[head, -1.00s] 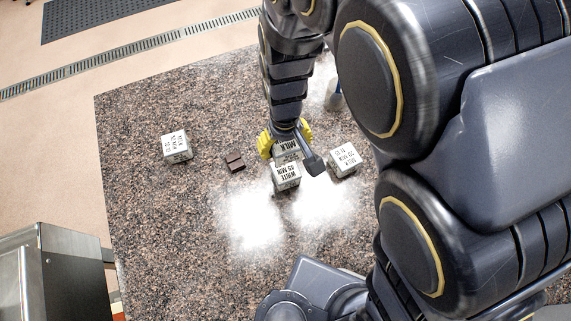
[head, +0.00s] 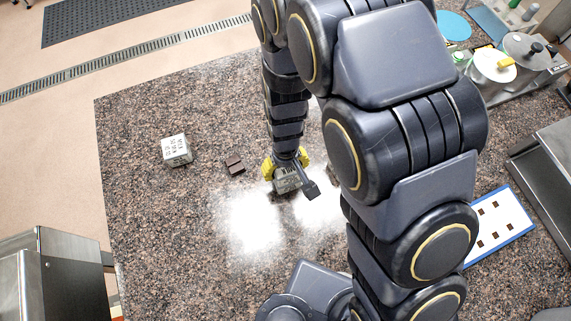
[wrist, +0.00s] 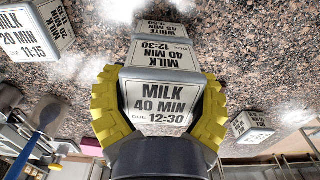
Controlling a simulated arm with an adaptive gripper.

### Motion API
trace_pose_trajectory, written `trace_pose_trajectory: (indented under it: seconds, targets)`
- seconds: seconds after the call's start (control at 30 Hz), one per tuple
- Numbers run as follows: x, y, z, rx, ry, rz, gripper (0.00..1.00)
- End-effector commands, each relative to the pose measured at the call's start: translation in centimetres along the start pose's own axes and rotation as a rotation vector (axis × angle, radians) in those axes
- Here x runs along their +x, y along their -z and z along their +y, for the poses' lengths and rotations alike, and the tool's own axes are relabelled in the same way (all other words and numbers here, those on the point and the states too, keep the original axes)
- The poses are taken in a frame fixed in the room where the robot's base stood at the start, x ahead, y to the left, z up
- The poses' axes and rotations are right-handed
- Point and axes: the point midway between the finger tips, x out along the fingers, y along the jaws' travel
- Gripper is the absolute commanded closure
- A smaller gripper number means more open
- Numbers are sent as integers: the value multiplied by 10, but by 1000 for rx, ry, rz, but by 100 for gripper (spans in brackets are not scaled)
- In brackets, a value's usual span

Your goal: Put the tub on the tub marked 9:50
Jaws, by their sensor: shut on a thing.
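My gripper (wrist: 158,112) has yellow fingers shut on the milk tub (wrist: 158,98), a white tub labelled MILK, 40 MIN, 12:30. In the head view my gripper (head: 286,164) holds the milk tub (head: 287,182) near the middle of the counter. The white-chocolate tub (wrist: 158,31), labelled WHITE and apparently 9:50, shows upside down just beyond the held tub in the wrist view. It is partly covered there and hidden in the head view. I cannot tell whether the two tubs touch.
The wrist view shows one tub (wrist: 35,30) marked 11:15 at left and another (wrist: 252,127) at right. Pots (head: 492,66) stand back right.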

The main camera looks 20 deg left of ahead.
Motion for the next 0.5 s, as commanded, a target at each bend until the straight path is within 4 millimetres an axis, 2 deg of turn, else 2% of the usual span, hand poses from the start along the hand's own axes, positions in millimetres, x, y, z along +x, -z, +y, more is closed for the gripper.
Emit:
trace_pose_trajectory:
  seconds: [0.1, 0.13, 0.2, 0.5]
  targets:
    - [3, 0, 0, 0, 0, -1, 68]
    - [3, 0, 0, 0, 0, -1, 26]
    - [2, 0, 0, 0, 0, 0, 0]
    - [2, 0, 0, 0, 0, 1, 0]
